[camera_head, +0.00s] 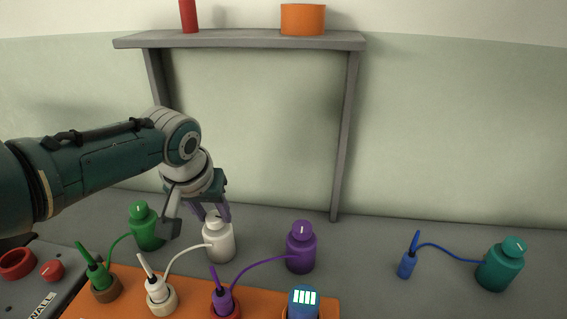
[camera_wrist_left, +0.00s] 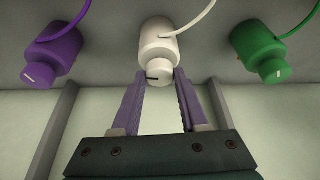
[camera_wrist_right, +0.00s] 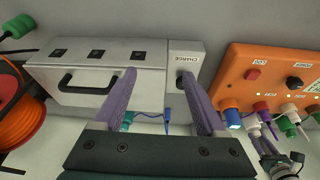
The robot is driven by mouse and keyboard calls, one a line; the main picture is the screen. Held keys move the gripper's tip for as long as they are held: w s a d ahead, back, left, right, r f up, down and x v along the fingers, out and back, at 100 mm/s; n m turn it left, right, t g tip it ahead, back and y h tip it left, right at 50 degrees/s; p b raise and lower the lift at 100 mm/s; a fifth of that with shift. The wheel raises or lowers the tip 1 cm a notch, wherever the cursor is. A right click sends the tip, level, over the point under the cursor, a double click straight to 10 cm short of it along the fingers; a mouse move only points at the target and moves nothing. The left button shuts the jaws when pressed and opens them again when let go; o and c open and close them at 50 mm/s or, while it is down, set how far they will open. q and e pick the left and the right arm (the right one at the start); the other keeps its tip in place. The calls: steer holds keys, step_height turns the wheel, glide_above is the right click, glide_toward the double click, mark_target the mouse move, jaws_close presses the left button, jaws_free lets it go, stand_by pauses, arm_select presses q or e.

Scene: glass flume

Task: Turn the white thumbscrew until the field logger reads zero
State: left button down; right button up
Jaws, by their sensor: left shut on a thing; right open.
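The white thumbscrew (camera_head: 214,216) is the small cap with a dark line on top of a white bottle (camera_head: 220,245). It also shows in the left wrist view (camera_wrist_left: 158,72). My left gripper (camera_head: 214,207) has its purple fingers on either side of the thumbscrew and is shut on it. A blue unit (camera_head: 304,300) with a lit display of several bright bars, seemingly the field logger, is at the bottom edge of the head view. I see no number on it. My right gripper (camera_wrist_right: 158,74) is open and empty, and shows only in the right wrist view.
Green (camera_head: 146,230), purple (camera_head: 301,250) and teal (camera_head: 499,268) bottles stand along the bench, with cables to plugs. An orange box (camera_head: 125,285) holds plugs in front. The right wrist view shows a grey case (camera_wrist_right: 95,50) and an orange reel (camera_wrist_right: 15,115). A shelf (camera_head: 240,40) stands behind.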

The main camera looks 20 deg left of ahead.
arm_select(q)
steer(key=shift+n, duration=0.4)
steer(key=shift+c, duration=2.2)
jaws_free()
steer(key=p+v, duration=0.6)
steer(key=v, duration=0.4)
steer(key=shift+d, duration=0.15)
